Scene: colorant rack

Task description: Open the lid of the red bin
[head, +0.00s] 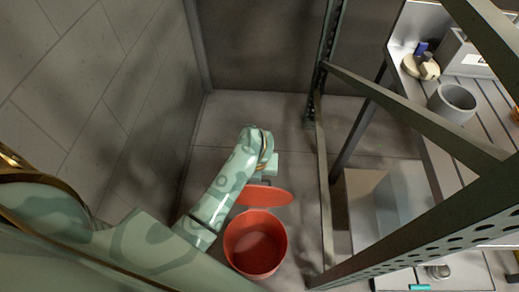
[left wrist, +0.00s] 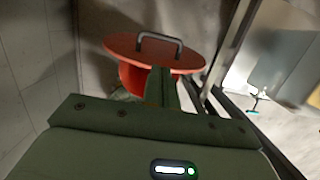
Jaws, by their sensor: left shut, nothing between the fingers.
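The red bin (head: 246,258) stands on the floor in the lower middle of the head view, with its inside showing. Its red lid (head: 265,196) is off the opening, at the far side of the bin. In the left wrist view the lid (left wrist: 122,45) shows its top face with a grey handle (left wrist: 160,40), and part of the bin (left wrist: 130,76) shows below it. My left gripper (left wrist: 161,78) is shut and empty, close in front of the lid; I cannot tell whether it touches. The arm hides part of the lid in the head view. My right gripper is not in view.
A metal rack frame (head: 326,200) stands just right of the bin. Its shelf (head: 485,100) carries a grey cup (head: 452,103) and small items. A tiled wall (head: 85,85) is at left. Floor (head: 230,120) is clear beyond the arm.

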